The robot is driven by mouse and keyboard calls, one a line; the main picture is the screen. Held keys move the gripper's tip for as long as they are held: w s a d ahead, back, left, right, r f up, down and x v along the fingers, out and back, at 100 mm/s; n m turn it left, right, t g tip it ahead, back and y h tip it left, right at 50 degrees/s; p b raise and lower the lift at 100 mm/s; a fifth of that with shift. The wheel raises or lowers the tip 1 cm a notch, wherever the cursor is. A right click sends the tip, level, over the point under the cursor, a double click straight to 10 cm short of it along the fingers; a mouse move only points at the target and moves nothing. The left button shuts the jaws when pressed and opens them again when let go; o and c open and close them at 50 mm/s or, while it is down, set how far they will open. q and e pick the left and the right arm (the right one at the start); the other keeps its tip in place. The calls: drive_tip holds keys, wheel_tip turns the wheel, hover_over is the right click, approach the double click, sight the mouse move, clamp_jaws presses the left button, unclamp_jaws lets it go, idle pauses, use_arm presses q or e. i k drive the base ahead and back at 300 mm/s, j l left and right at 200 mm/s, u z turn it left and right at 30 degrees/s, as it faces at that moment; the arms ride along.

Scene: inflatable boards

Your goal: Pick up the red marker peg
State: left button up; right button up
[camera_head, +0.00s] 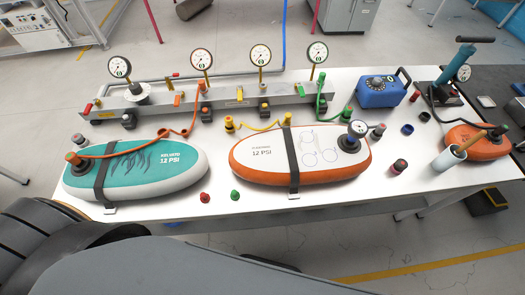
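A small red peg (204,198) stands near the front edge of the white table (330,196), between the two larger boards. A similar green peg (235,195) is just to its right. The red peg looks free, with nothing touching it. Neither of my grippers can be seen in the head view.
A teal board (140,172) lies left of the red peg and an orange-rimmed white board (322,168) lies right, both strapped. A grey gauge manifold (230,99) with hoses stands behind. A blue pump box (380,92) is back right. The table front around the pegs is clear.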

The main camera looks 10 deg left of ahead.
sight(205, 198)
drive_tip(key=j+u, duration=0.15)
drive_tip(key=u, duration=1)
drive_tip(key=k+j, duration=0.05)
